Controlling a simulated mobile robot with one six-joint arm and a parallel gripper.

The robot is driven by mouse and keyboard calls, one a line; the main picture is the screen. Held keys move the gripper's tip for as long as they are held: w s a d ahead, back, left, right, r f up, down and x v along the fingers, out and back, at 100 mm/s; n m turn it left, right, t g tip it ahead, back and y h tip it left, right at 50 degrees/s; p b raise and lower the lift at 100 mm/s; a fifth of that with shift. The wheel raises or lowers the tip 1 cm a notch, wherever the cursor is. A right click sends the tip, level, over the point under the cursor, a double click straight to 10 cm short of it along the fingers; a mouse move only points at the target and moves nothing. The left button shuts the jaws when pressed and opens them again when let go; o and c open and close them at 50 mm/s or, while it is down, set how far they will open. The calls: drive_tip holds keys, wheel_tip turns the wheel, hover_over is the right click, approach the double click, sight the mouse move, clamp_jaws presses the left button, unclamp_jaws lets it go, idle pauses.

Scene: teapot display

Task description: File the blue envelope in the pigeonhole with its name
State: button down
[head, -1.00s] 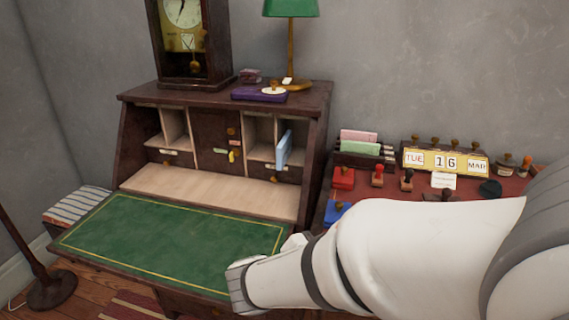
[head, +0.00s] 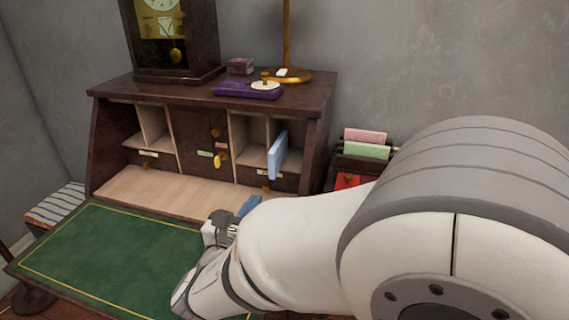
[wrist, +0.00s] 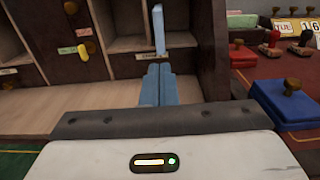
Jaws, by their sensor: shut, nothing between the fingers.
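The blue envelope (head: 278,156) stands upright in a right-hand pigeonhole of the desk (head: 251,153), with its front part sticking out. In the wrist view the envelope (wrist: 158,30) shows edge-on, straight beyond my fingers. My gripper (head: 248,206) is over the desk, in front of and below the envelope. Its blue fingers are shut together and empty, as the wrist view of my gripper (wrist: 157,84) shows. A small label (wrist: 150,55) sits below the envelope; I cannot read it.
A yellow tag or key (head: 217,160) hangs on the middle door. The green writing surface (head: 110,250) is clear. A rack with pink and green cards (head: 366,150) stands on the right. A blue-topped stamp pad (wrist: 290,103) lies right of my gripper. A clock and lamp stand on top.

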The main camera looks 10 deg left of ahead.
sight(270, 171)
drive_tip(key=w, duration=0.3)
drive_tip(key=w+b, duration=0.1)
drive_tip(key=w, duration=0.5)
drive_tip(key=shift+w+d+b, duration=0.2)
drive_tip(key=shift+d+b, duration=0.2)
drive_tip(key=shift+a, duration=0.1)
